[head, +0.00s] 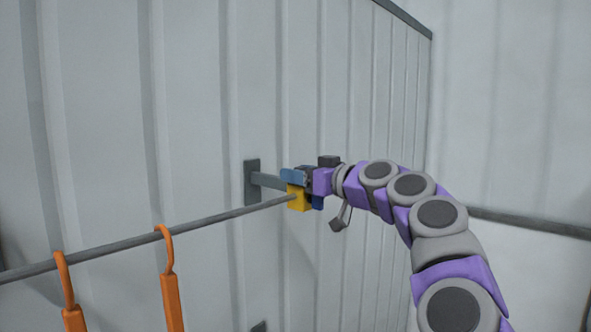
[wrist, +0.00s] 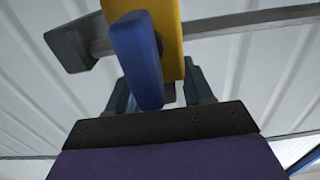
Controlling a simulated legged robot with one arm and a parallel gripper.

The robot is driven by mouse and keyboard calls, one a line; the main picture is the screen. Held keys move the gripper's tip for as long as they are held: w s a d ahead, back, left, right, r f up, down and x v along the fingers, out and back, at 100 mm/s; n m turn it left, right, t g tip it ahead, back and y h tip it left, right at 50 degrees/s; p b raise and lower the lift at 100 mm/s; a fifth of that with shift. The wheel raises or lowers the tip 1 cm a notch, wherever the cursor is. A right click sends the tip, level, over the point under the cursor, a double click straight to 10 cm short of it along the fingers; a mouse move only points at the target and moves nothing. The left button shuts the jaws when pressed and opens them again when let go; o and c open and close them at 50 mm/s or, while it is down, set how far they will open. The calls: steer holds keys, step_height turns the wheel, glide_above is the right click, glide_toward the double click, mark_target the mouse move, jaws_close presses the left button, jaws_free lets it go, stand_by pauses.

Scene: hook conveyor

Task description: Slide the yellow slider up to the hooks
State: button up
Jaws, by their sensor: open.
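The yellow slider (head: 298,198) sits on the grey rail (head: 215,217), near the rail's wall-bracket end. In the wrist view the yellow slider (wrist: 171,28) is at the top, with a blue handle (wrist: 138,58) pointing toward my gripper. My gripper (head: 299,182) is right at the slider in the head view and hides part of it. In the wrist view my open gripper (wrist: 162,85) has a finger on each side of the handle's end; contact is unclear. Two orange hooks, one farther left (head: 67,285) and one nearer (head: 168,275), hang from the rail.
A dark grey bracket (head: 252,183) fixes the rail to the corrugated wall (head: 190,110). The rail between the slider and the nearer hook looks clear. A wall corner stands to the right, with a dark horizontal bar (head: 530,222).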

steer(key=shift+x, duration=0.95)
steer(key=shift+s+a, duration=0.1)
steer(key=shift+s, duration=0.1)
steer(key=shift+d, duration=0.2)
steer(key=shift+c, duration=0.8)
jaws_close()
